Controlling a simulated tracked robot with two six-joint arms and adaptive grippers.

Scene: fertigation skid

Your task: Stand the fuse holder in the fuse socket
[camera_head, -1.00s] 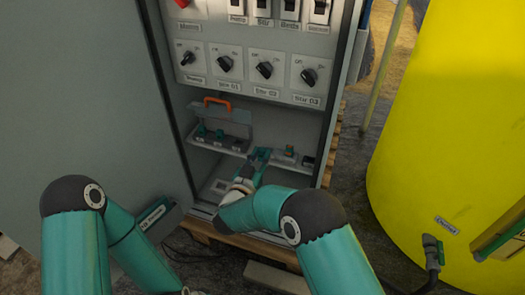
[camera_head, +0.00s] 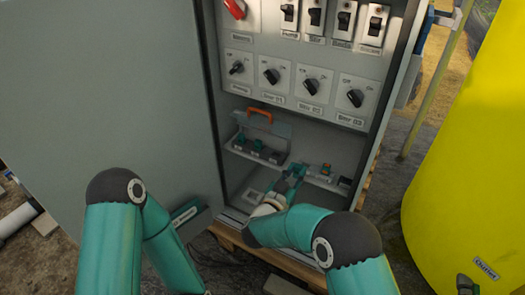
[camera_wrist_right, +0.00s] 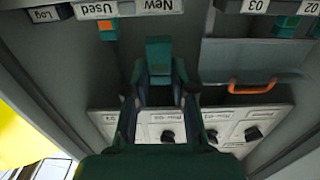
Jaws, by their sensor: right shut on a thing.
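My right gripper (camera_head: 291,174) reaches into the open cabinet, low at the front of the shelf. In the right wrist view its fingers are shut on a small teal block (camera_wrist_right: 160,52), which appears to be the fuse holder. In the head view the held piece barely separates from the teal fingers. The wrist view is upside down. I cannot tell which holder is the fuse socket. My left gripper is outside both views.
A case with an orange handle (camera_head: 260,114) and several teal-topped pieces stands left on the shelf. A green-and-red piece (camera_head: 327,169) sits right of my gripper. Above is the switch panel (camera_head: 293,82). The cabinet door (camera_head: 105,95) stands open left; a yellow tank (camera_head: 470,170) stands right.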

